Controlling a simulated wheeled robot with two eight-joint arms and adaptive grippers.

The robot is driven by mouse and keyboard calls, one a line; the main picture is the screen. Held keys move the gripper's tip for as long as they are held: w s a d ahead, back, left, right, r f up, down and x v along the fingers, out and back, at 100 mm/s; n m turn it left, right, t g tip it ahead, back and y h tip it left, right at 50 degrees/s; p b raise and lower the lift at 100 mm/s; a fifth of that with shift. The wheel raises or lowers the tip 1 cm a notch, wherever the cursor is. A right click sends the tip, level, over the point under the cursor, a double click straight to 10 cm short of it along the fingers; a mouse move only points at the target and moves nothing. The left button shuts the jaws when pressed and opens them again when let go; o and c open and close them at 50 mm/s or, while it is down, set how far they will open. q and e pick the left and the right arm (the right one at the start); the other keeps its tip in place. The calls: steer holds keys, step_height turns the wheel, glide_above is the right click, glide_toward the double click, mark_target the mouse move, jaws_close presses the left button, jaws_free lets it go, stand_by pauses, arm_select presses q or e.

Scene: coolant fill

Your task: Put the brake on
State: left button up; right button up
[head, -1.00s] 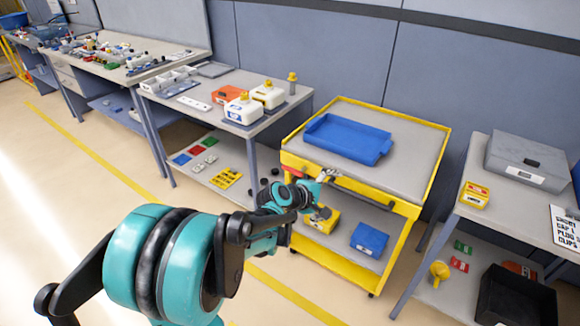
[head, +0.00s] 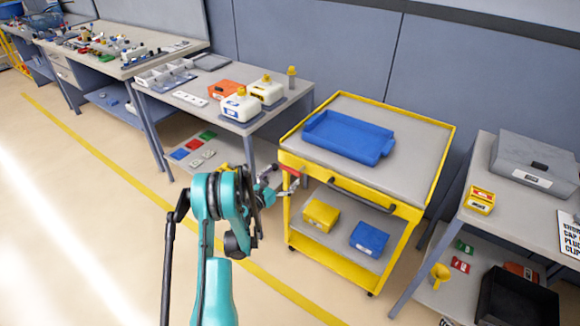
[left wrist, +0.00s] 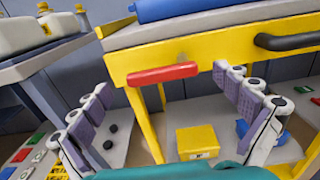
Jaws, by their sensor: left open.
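The yellow cart (head: 395,208) stands in the middle of the head view; its yellow frame (left wrist: 205,62) also shows in the left wrist view. The brake looks to be the red lever (left wrist: 162,74) on the cart's front left, lying nearly level; it also shows in the head view (head: 291,171). My left gripper (head: 279,182) is open at that corner. In the left wrist view, its fingers (left wrist: 165,100) stand wide apart, one on each side of the lever, with nothing gripped. I cannot tell whether they touch it. My right gripper is out of view.
A dark push handle (head: 360,194) is right of the lever. A blue tray (head: 346,138) lies on the cart top; a yellow box (head: 321,215) and a blue box (head: 369,238) are on its lower shelf. Benches stand on both sides. The floor in front is clear.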

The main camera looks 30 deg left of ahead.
mark_target(289, 170)
arm_select(q)
steer(key=w, duration=0.2)
steer(key=w+b, duration=0.1)
steer(key=w, duration=0.1)
steer(key=shift+d+f, duration=0.15)
steer(key=shift+w, duration=0.3)
steer(key=c, duration=1.6)
steer(key=shift+o, duration=0.2)
